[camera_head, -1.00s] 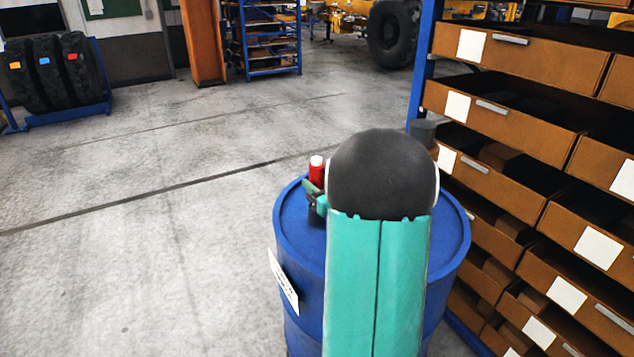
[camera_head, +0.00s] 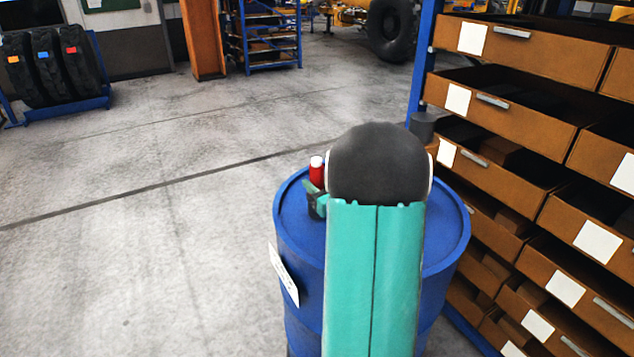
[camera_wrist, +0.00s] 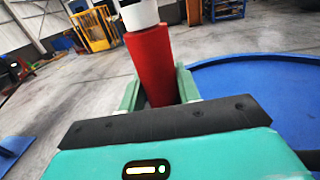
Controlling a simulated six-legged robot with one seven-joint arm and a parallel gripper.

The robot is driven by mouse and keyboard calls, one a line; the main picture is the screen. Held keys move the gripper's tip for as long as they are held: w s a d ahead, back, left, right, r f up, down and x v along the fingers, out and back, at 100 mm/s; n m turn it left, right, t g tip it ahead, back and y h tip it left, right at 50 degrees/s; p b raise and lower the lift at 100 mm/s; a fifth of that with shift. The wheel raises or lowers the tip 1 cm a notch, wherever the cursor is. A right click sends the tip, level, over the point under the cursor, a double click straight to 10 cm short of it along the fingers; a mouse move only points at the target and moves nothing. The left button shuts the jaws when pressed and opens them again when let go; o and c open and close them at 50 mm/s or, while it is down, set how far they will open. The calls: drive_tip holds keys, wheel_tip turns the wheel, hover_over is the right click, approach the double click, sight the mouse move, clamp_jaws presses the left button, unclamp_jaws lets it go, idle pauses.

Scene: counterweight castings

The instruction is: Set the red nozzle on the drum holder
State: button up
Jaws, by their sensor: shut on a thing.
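The red nozzle (camera_head: 316,173) has a white top and stands roughly upright above the left part of the blue drum (camera_head: 452,225). My gripper (camera_head: 317,190) is shut on it; the green fingers clasp both sides. In the wrist view the nozzle (camera_wrist: 152,62) rises between the fingers of my gripper (camera_wrist: 159,90), and its lower end is hidden by the gripper body. A small dark piece (camera_head: 314,207), perhaps the holder, shows on the drum top just below the fingers. My arm covers much of the drum top, and I cannot tell whether nozzle and holder touch.
A rack of brown drawers (camera_head: 510,115) stands close on the drum's right. A white label (camera_head: 283,275) is on the drum's side. Open concrete floor (camera_head: 130,240) lies left. Tyres on a blue rack (camera_head: 55,70) and blue shelves (camera_head: 270,35) stand far back.

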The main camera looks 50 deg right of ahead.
drive_tip(key=shift+f, duration=0.25)
drive_tip(key=o, duration=1)
drive_tip(key=shift+f, duration=0.1)
drive_tip(key=v, duration=1.4)
drive_tip(key=shift+d, duration=0.1)
drive_tip(key=shift+w, duration=0.1)
